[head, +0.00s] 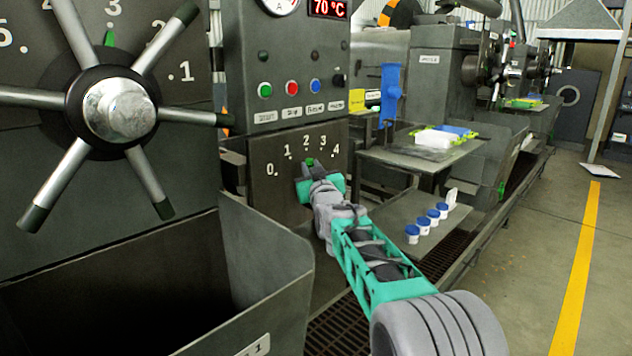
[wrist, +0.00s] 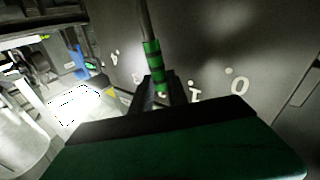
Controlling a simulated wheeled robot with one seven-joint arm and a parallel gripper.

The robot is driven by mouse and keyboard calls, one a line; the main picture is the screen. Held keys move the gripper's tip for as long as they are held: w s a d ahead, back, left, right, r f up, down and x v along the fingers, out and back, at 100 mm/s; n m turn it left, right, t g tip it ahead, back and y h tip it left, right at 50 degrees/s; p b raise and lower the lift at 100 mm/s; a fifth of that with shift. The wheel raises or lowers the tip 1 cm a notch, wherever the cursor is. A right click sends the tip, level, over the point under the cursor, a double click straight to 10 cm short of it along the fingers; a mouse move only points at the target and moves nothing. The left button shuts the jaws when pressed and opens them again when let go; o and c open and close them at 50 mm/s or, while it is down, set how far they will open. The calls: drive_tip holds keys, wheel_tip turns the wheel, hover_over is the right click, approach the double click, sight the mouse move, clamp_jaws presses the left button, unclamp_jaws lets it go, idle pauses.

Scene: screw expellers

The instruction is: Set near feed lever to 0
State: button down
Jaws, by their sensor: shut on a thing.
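The near feed lever (wrist: 152,60) has a dark rod and a green, dark-banded grip. It stands on a dark panel (head: 262,195) with a white scale from 0 at the left to 4 at the right. In the head view its green tip (head: 310,161) shows just below the 2. My gripper (head: 312,172) is in front of the scale and covers most of the lever. In the wrist view my gripper (wrist: 158,88) has its dark fingers at the end of the green grip, shut on it. The scale appears upside down there, with the 0 (wrist: 237,85) at the right.
A large spoked handwheel (head: 118,110) and a metal hopper wall (head: 262,260) stand at the left. Buttons (head: 291,88) sit above the scale. To the right are a shelf with several blue-lidded jars (head: 412,233) and a table with a white tray (head: 434,139).

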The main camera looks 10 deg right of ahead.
drive_tip(key=shift+s+a+f+n+b, duration=0.15)
drive_tip(key=shift+s+a+n+b, duration=0.1)
drive_tip(key=shift+a+n+b, duration=0.15)
drive_tip(key=c, duration=1.3)
unclamp_jaws()
drive_tip(key=s+f, duration=0.1)
drive_tip(key=s, duration=0.6)
drive_tip(key=shift+s+d, duration=0.25)
drive_tip(key=shift+s, duration=0.15)
